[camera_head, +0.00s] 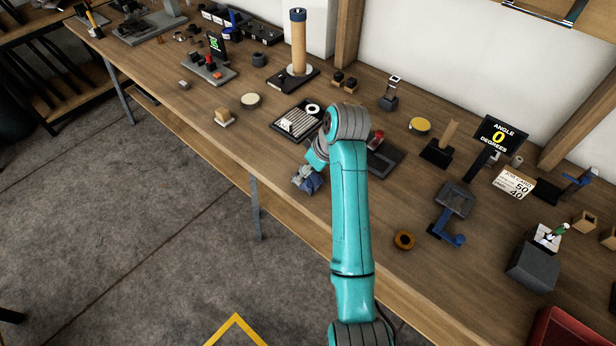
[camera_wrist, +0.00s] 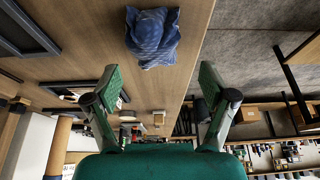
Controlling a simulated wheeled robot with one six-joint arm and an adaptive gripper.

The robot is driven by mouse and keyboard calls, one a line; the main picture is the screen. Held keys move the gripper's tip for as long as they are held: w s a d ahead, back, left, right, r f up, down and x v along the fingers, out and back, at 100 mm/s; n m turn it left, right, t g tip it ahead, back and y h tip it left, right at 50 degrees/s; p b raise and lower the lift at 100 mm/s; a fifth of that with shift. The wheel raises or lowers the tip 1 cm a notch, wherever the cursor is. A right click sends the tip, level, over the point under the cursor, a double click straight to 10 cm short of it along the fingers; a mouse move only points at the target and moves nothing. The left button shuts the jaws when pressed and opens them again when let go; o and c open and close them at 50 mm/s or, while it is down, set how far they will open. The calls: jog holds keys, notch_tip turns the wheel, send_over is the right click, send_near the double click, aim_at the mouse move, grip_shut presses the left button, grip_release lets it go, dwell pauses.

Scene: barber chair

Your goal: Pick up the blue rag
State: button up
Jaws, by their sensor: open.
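The blue rag (camera_head: 312,184) lies crumpled near the front edge of the wooden workbench, just left of my arm in the head view. In the wrist view the rag (camera_wrist: 152,38) shows as a patterned blue bundle at the top centre, close to the bench edge. My gripper (camera_wrist: 160,84) is open, with its two green-padded fingers wide apart and nothing between them. The rag lies beyond the fingertips in that view, apart from them.
The workbench (camera_head: 285,190) is bare left of the rag. A black-framed tray (camera_head: 299,121) with a white ring lies behind the rag. A dark grey tray (camera_head: 382,160) is right of my arm.

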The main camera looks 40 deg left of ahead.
jog(key=shift+w+x, duration=0.15)
jog(key=shift+x, duration=1.15)
jog(key=shift+w+x, duration=0.15)
jog(key=shift+x, duration=1.2)
jog(key=shift+d, duration=0.2)
jog(key=c, duration=1.2)
